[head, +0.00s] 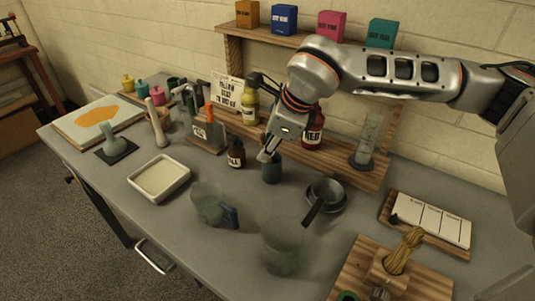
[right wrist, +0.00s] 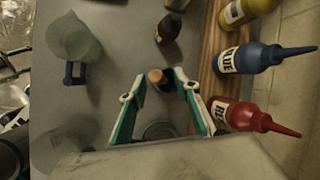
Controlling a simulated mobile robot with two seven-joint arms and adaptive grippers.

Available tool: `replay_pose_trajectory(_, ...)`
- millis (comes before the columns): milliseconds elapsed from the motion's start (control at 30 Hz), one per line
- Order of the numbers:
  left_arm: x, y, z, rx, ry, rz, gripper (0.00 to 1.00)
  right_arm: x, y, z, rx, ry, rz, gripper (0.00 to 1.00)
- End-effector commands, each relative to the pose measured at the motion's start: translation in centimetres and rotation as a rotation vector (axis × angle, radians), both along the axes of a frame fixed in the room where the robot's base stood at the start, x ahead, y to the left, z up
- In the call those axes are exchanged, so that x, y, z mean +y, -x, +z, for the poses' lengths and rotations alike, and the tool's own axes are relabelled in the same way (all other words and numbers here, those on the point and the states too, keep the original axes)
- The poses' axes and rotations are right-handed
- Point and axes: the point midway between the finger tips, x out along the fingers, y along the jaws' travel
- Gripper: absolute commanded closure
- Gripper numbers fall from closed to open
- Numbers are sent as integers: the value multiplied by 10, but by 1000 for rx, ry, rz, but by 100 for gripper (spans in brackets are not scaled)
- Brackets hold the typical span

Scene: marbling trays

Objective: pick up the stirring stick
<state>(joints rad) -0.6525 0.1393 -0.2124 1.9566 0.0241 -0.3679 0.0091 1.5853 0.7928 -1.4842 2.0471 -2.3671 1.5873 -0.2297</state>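The stirring stick (right wrist: 155,76) shows in the right wrist view as a small pale wooden end between my fingers. It appears to stand in a dark blue cup (head: 271,168). In the head view I cannot make the stick out against my fingers. My right gripper (head: 266,154) is just above the cup, pointing down. In the right wrist view my right gripper (right wrist: 160,82) is open, with one finger on each side of the stick. A gap shows at the sides, and I see no clear contact. My left gripper is not in view.
A brown bottle (head: 236,152) stands left of the cup. A black bowl (head: 325,195) is to its right. Glass jugs (head: 206,203) (head: 280,247) stand in front. Red (right wrist: 245,117) and blue (right wrist: 252,57) bottles stand close by on the shelf. A white tray (head: 184,182) is further left.

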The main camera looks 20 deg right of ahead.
Motion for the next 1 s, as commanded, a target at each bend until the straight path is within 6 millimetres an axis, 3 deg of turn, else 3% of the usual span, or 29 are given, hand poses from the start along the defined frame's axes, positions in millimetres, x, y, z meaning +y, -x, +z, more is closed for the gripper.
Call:
replay_pose_trajectory(133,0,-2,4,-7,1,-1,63,2,-7,-17,2,0,-2,69)
replay_pose_trajectory(367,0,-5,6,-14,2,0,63,3,-8,-18,1,0,-2,69)
replay_pose_trajectory(500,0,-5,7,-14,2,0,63,3,-8,-18,1,0,-2,100)
replay_pose_trajectory(1000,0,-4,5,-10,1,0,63,3,-9,-11,-1,-1,-1,100)
